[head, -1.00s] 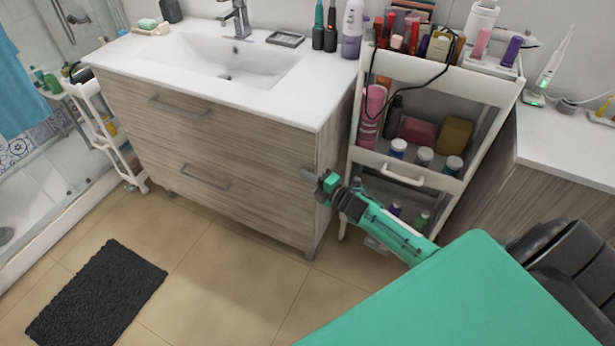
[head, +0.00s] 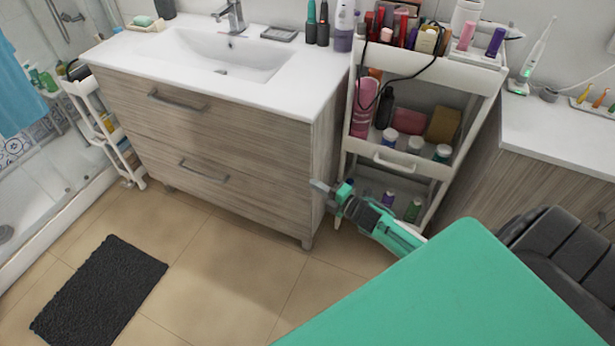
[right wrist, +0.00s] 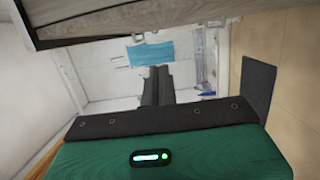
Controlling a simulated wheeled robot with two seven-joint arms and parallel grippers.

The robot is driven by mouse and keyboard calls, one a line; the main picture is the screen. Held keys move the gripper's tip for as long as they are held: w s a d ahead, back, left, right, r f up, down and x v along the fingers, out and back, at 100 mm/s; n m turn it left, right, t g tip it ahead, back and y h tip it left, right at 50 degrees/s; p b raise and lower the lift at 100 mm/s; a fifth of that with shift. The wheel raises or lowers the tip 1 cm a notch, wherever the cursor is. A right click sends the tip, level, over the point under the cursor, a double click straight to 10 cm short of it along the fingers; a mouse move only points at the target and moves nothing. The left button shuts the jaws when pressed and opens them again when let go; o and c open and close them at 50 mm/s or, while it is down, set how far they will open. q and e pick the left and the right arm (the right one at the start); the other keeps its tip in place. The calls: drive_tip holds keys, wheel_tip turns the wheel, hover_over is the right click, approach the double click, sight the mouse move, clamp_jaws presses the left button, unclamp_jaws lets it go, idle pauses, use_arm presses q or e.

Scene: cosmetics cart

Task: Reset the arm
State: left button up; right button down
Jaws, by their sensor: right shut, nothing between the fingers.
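My right gripper (head: 322,187) shows in the head view at the end of a green and dark arm. It is shut and empty. It is in front of the right end of the wooden sink cabinet (head: 212,150), to the left of the lower part of the white cart (head: 396,164). In the right wrist view the closed dark fingers (right wrist: 156,86) point toward a far wall with a blue towel (right wrist: 150,54). My left gripper is in neither view.
The cart holds several bottles and cosmetics. A white counter (head: 560,135) stands at right with a toothbrush charger (head: 519,84). A black mat (head: 100,290) lies on the tiled floor, and the floor before the cabinet is clear. A small white shelf (head: 108,135) stands at left.

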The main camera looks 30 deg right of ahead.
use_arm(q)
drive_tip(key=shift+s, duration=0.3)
use_arm(e)
drive_tip(key=v, duration=0.2)
drive_tip(key=shift+s+d, duration=0.15)
drive_tip(key=shift+s, duration=0.05)
